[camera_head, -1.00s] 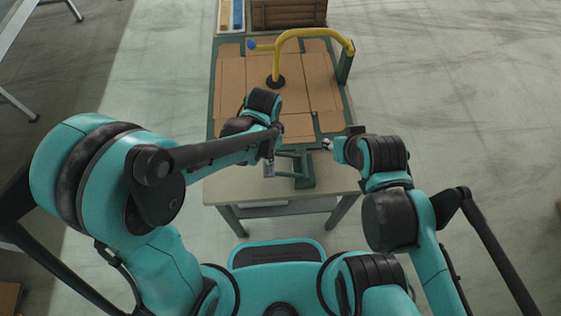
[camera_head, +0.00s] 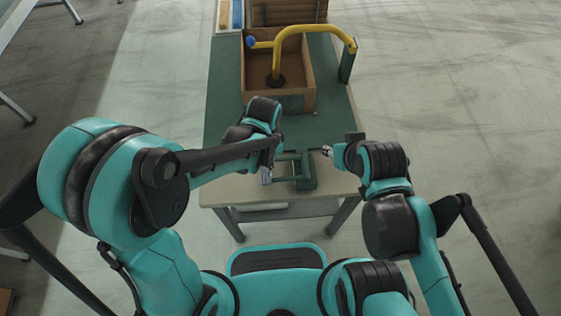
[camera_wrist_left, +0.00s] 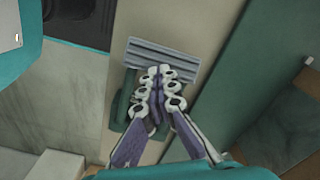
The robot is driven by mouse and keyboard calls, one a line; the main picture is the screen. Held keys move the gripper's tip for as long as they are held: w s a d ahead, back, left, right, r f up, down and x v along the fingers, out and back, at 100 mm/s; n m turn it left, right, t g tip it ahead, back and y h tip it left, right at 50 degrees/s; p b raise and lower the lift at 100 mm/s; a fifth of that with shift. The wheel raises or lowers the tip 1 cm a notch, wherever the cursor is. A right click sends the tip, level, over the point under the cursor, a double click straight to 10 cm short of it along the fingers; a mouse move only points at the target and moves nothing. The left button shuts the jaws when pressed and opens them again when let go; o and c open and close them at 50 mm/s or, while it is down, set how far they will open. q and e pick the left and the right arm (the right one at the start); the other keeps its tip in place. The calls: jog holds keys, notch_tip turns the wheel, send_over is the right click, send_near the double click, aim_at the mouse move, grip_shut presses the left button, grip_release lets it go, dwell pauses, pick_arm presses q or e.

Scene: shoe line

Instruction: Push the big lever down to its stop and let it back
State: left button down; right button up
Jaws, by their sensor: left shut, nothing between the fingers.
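A green lever frame (camera_head: 307,172) sits at the near edge of the table. In the left wrist view a grey ribbed pad (camera_wrist_left: 145,52) lies in front of my left gripper (camera_wrist_left: 160,76), beside a green part. I take this as the big lever. My left gripper (camera_head: 266,177) is shut and empty; its fingertips overlap the pad's lower edge, and I cannot tell whether they press on it. My right gripper (camera_head: 327,150) is just right of the frame, too small to tell if it is open.
An open cardboard box (camera_head: 308,86) stands on the green-topped table (camera_head: 225,110). A wooden crate (camera_head: 290,12) and a tray (camera_head: 230,16) are behind. The floor on the right is clear.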

dwell(0.4)
pick_arm(q)
notch_tip(320, 180, up, 12)
jog(key=p, duration=0.9)
jog(key=shift+f, duration=0.15)
dwell(0.4)
jog(key=s+a+r+n+t, duration=0.2)
jog(key=a+r+n, duration=0.3)
jog(key=a, duration=0.4)
jog(key=s+a+r+n+t, duration=0.3)
jog(key=a+r+n+t, duration=0.2)
jog(key=a+r+n, duration=0.1)
jog(key=a+n, duration=0.1)
jog(key=a, duration=0.1)
jog(key=shift+a+r, duration=0.25)
jog(key=shift+a, duration=0.15)
jog(key=shift+s, duration=0.1)
dwell(0.6)
